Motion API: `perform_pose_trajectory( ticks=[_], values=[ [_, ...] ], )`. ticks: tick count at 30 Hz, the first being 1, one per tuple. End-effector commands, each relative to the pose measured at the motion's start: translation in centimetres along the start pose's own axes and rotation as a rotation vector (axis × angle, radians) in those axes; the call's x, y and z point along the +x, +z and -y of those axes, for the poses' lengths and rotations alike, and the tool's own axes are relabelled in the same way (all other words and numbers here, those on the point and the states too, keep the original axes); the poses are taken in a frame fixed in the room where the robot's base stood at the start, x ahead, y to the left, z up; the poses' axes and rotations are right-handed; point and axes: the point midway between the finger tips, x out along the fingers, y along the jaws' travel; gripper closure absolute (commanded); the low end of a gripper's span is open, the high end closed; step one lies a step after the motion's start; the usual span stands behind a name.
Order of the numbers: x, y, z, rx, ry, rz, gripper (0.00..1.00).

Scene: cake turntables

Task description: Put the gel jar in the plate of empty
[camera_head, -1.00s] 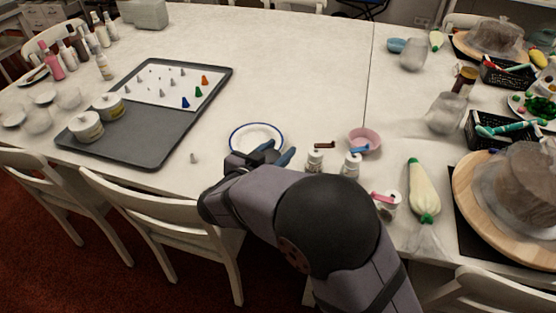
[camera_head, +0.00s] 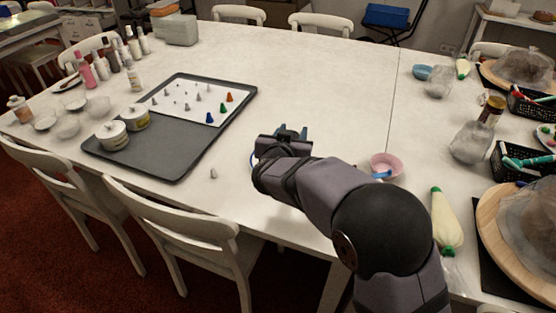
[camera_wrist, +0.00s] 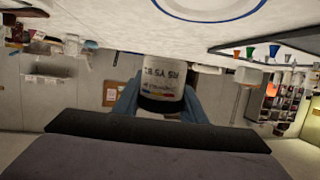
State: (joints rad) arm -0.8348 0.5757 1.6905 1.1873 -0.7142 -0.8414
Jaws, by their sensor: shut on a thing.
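My gripper (camera_wrist: 160,105) is shut on a small white jar (camera_wrist: 162,88) with printed lettering and a dark band, held between its blue fingers in the wrist view. In the head view my gripper (camera_head: 290,134) is above the table, right of the tray, and hides the jar. The white plate with a blue rim (camera_wrist: 195,7) is at the top of the wrist view, apart from the jar. In the head view my arm covers nearly all of the plate; only a sliver of blue rim (camera_head: 252,161) shows.
A dark tray (camera_head: 165,162) with a white sheet of coloured cones and two tubs lies to the left. A pink bowl (camera_head: 385,165) and a piping bag (camera_head: 446,222) are on the right. A lone grey cone (camera_head: 213,173) lies near the front edge. The table behind the gripper is clear.

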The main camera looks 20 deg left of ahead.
Motion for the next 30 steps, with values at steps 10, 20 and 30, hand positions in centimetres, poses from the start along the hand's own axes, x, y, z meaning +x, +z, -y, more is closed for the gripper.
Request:
perform_pose_trajectory(
  ticks=[10, 20, 30],
  values=[
    [1.3, 4.1, 0.0, -0.002, 0.001, 0.003, 0.89],
    [1.8, 6.0, 0.0, 0.000, 0.001, -0.001, 0.89],
    [2.7, 8.8, 0.0, -0.002, 0.002, 0.001, 0.89]
  ],
)
